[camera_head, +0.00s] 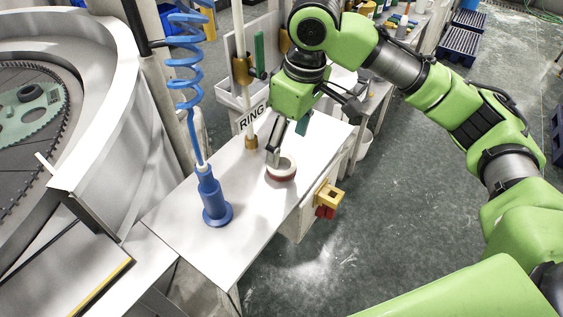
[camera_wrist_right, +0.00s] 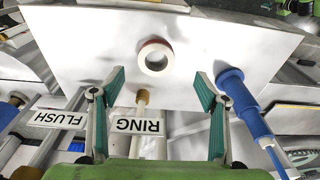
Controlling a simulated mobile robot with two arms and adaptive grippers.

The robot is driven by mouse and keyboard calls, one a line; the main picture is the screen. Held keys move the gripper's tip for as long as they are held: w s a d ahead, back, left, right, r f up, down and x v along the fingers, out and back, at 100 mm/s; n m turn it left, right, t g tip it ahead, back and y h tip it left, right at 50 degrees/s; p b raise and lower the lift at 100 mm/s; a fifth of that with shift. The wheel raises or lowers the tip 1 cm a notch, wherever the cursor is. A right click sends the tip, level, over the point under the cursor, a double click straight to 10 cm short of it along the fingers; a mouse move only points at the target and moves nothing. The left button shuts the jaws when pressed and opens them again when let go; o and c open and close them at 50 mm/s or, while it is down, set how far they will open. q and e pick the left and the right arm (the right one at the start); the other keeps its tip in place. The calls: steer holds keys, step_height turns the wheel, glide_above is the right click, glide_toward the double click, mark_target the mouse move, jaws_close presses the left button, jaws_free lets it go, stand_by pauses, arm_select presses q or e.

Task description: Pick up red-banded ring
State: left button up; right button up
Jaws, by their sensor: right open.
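The red-banded ring (camera_head: 281,176) is a short white ring with a dark red band, lying flat on the white table in the head view. In the right wrist view the ring (camera_wrist_right: 143,58) shows its round opening, ahead of my fingertips and between their lines. My right gripper (camera_head: 288,143) is open and empty, above and just behind the ring; one finger overlaps the ring's far edge in the head view. Its two green-padded fingers (camera_wrist_right: 160,82) stand wide apart in the wrist view. My left gripper is in neither view.
A blue tool (camera_head: 213,197) on a coiled blue hose stands left of the ring on the white table (camera_head: 240,235). A RING sign (camera_head: 252,117) and a brass-tipped post (camera_head: 251,142) stand behind. A yellow-red switch (camera_head: 327,198) is at the table's right side.

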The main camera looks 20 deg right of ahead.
mark_target(280, 170)
step_height(280, 170, down, 2)
steer(key=shift+w+a+f, duration=0.1)
steer(key=shift+f, duration=0.05)
steer(key=shift+w+f, duration=0.2)
steer(key=shift+f, duration=0.15)
steer(key=shift+w+a+f+p, duration=0.1)
steer(key=shift+w+f+p, duration=0.1)
steer(key=shift+f+p, duration=0.15)
steer(key=f, duration=0.1)
steer(key=f+p, duration=0.1)
steer(key=f, duration=0.1)
steer(key=shift+w+f+p, duration=0.15)
steer(key=shift+w+p, duration=0.15)
steer(key=shift+f, duration=0.35)
steer(key=shift+w+a+f, duration=0.1)
steer(key=shift+w+f, duration=0.05)
steer(key=shift+f, duration=0.1)
steer(key=c, duration=1.4)
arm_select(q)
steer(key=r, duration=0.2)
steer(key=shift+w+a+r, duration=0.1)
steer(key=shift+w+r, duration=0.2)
arm_select(e)
steer(key=shift+r, duration=0.1)
steer(key=shift+c, duration=0.5)
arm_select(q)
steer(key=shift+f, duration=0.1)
arm_select(e)
steer(key=shift+r, duration=0.1)
